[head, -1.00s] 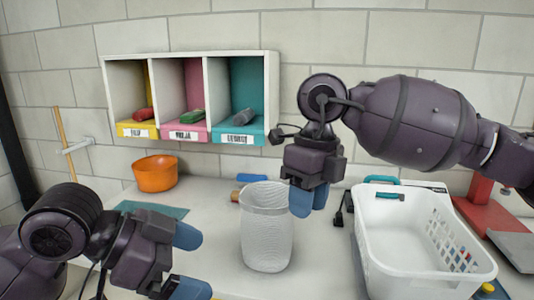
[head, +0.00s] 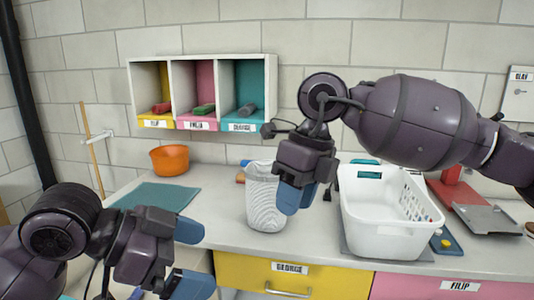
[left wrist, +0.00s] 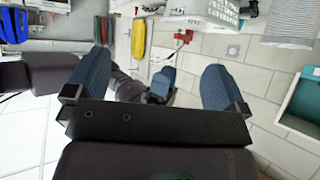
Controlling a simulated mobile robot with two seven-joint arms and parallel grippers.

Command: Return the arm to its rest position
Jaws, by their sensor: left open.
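My left gripper (head: 193,259) is at the lower left of the head view. Its two blue fingers are well apart with nothing between them. In the left wrist view its fingers (left wrist: 157,85) stand wide at either side, also empty. My right gripper (head: 298,197) hangs pointing down from an arm that comes in from the right. Its blue fingers are close together, partly one behind the other, and I see no object in them. It overlaps the white mesh bin (head: 262,205) in the picture; I cannot tell whether they touch.
A white basket (head: 385,235) stands on the counter at right, beside a red-based device (head: 465,195). An orange bowl (head: 169,160) and teal mat (head: 155,196) are at left. A three-part cubby (head: 195,92) hangs on the wall. Drawers (head: 240,272) lie below the counter edge.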

